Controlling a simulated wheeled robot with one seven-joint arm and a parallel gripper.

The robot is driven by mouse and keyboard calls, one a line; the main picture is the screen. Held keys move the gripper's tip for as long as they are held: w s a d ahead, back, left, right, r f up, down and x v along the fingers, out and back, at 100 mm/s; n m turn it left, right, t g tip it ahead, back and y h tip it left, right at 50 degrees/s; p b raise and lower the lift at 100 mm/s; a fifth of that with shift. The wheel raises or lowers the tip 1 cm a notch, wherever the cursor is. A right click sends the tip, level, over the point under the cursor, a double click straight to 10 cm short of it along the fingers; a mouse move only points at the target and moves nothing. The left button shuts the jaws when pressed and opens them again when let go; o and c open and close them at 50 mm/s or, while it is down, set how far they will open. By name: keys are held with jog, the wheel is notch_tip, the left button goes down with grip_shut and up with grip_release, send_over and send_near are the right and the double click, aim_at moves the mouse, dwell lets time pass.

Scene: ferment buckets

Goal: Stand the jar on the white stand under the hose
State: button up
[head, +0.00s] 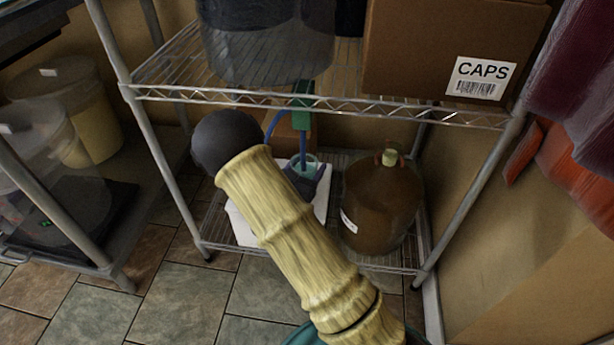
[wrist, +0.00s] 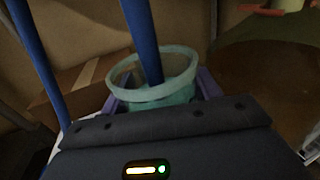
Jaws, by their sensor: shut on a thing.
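The jar (head: 306,161) is pale teal and open-topped, on the lower level of the wire rack. It also shows in the wrist view (wrist: 163,93), close up and roughly upright. My gripper (head: 305,174) has its purple fingers on both sides of the jar, shut on it. The blue hose (head: 303,135) hangs down, and in the wrist view its end (wrist: 144,40) overlaps the jar's mouth and seems to reach inside. The white stand (head: 243,230) lies under and around the gripper. The jar's base is hidden, so I cannot tell whether it touches the stand.
A big brown jug (head: 380,210) stands close to the right of the jar. A cardboard box (head: 284,140) is behind. The upper wire shelf (head: 330,104) is above, holding a CAPS box (head: 440,45) and a clear bucket (head: 265,45). A rack post (head: 165,160) stands to the left.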

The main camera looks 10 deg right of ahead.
jog(key=shift+f+b, duration=0.7)
jog(key=shift+f, duration=0.8)
jog(key=shift+f, duration=0.1)
jog(key=o, duration=1.3)
jog(key=shift+s+a, duration=0.1)
jog(key=shift+a, duration=0.05)
jog(key=p+v, duration=0.5)
jog(key=v, duration=0.6)
jog(key=shift+s+a, duration=0.2)
jog(key=shift+s, duration=0.1)
